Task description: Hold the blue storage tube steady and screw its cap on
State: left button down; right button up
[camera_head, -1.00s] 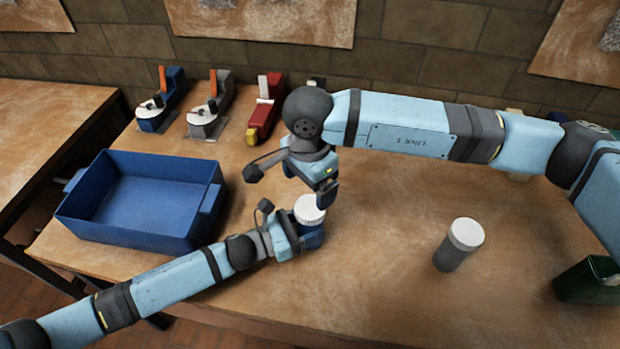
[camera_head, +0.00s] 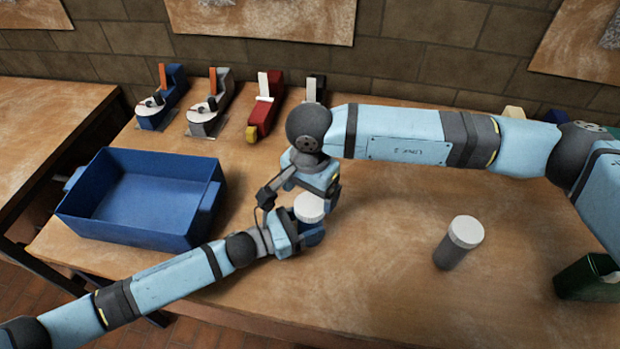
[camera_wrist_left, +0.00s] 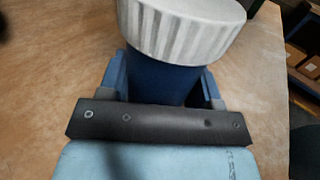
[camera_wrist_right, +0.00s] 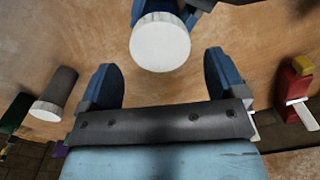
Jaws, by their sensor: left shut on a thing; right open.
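The blue storage tube (camera_head: 311,234) stands upright with its white cap (camera_head: 309,207) on top. In the left wrist view the tube (camera_wrist_left: 160,80) sits between the fingers of my left gripper (camera_wrist_left: 163,88), which is shut on it below the ribbed cap (camera_wrist_left: 185,25). My right gripper (camera_wrist_right: 162,82) is open, its two fingers spread. In the right wrist view the cap (camera_wrist_right: 160,45) shows beyond the fingertips, not between them. In the head view the right wrist is just above and behind the cap. Whether the cap is tight cannot be told.
A grey tube with a white cap (camera_head: 459,244) stands to the right. A blue bin (camera_head: 141,236) is at the left, a dark green container (camera_head: 588,279) at the right edge. Tape dispensers, including a red one (camera_head: 265,105), line the back. The table right of centre is mostly clear.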

aim_at(310, 204)
jog(key=shift+f, duration=2.05)
jog(key=shift+c, duration=0.2)
jog(key=c, duration=0.9)
jog(key=o, duration=1.1)
notch_tip(310, 204, up, 12)
